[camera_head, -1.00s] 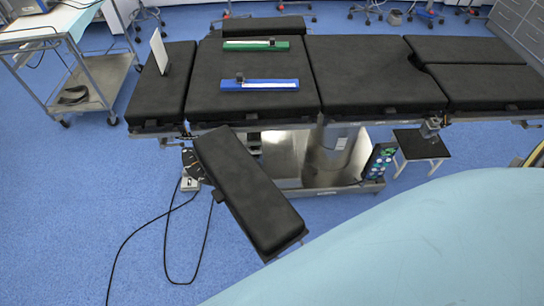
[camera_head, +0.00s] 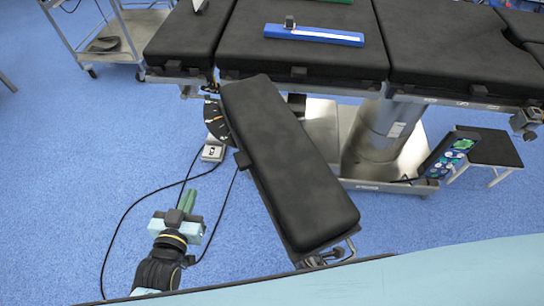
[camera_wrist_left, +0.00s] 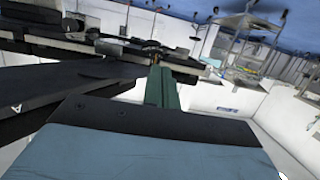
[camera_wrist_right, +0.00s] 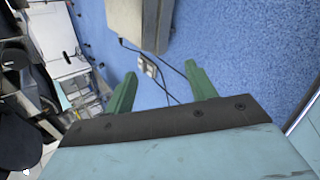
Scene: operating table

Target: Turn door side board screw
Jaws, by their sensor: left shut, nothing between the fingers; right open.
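The black padded side board (camera_head: 290,160) sticks out at an angle from the operating table's near edge in the head view. A dark disc with scale marks (camera_head: 216,120) sits at its inner end, by the table. A metal fitting (camera_head: 330,256) shows under its outer end. I cannot tell which small part is the screw. My left gripper (camera_head: 189,195) is shut and empty, its green fingers together, left of the board and apart from it. Its fingers also show in the left wrist view (camera_wrist_left: 158,72). My right gripper (camera_wrist_right: 160,72) is open and empty in the right wrist view, out of the head view.
A blue bar-shaped tool (camera_head: 313,35) lies on the operating table (camera_head: 440,50). A metal cart (camera_head: 120,45) stands at the back left. A black-topped stool (camera_head: 490,148) is at the right. Cables and a small grey box (camera_head: 213,152) lie on the blue floor, which is otherwise open at left.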

